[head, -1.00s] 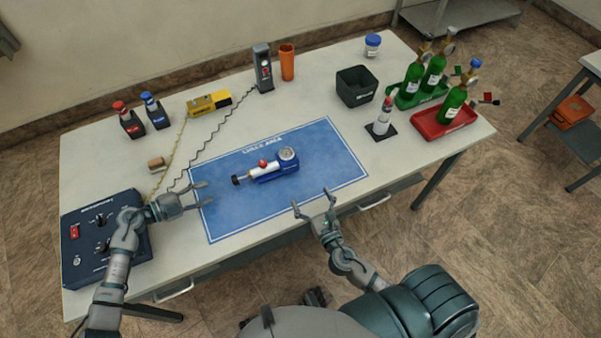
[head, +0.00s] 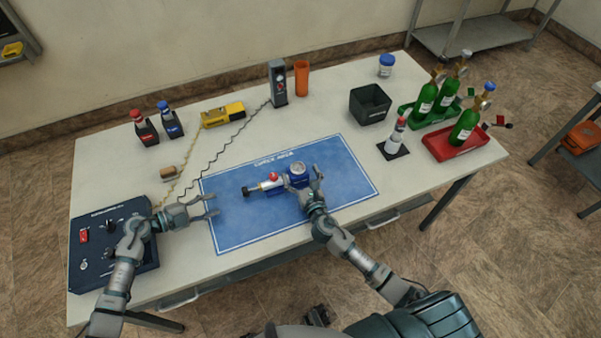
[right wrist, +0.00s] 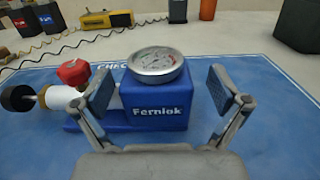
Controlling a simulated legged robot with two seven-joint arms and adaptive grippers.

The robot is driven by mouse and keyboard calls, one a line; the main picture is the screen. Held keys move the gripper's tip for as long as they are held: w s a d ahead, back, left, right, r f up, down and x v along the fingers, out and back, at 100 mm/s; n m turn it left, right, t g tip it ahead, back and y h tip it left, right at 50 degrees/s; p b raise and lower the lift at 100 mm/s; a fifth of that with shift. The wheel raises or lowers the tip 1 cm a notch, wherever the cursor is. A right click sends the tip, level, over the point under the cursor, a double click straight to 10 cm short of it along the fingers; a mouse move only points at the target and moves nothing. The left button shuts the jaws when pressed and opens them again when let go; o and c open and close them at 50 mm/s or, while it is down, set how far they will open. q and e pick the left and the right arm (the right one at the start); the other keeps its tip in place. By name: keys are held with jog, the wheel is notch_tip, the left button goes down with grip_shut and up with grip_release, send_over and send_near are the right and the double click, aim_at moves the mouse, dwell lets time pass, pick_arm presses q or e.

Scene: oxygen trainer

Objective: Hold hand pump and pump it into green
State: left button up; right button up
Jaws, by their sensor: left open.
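The hand pump (head: 272,184) lies on the blue mat, with a blue body, a silver barrel, a red knob, a black end knob on the left and a round gauge on top. In the right wrist view the gauge (right wrist: 156,60) faces up above the blue body (right wrist: 157,112); its needle and coloured zones are too small to read. My right gripper (head: 303,177) is open at the pump's near side. Its fingers (right wrist: 160,90) stand either side of the blue body, not closed on it. My left gripper (head: 215,204) is open and empty, left of the pump's black knob.
A dark control box (head: 108,240) sits under my left arm. Cords run to a yellow device (head: 222,114) and a grey meter (head: 278,84). A black bin (head: 370,105) and green bottles (head: 464,127) stand to the right. The mat's left part (head: 232,228) is clear.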

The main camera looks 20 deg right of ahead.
jog(key=shift+a+r, duration=0.1)
jog(key=shift+a, duration=0.45)
jog(key=c, duration=0.8)
jog(key=shift+d, duration=0.6)
jog(key=c, duration=1)
jog(key=shift+a, duration=0.35)
jog(key=shift+s+d+f, duration=0.1)
jog(key=shift+f, duration=0.1)
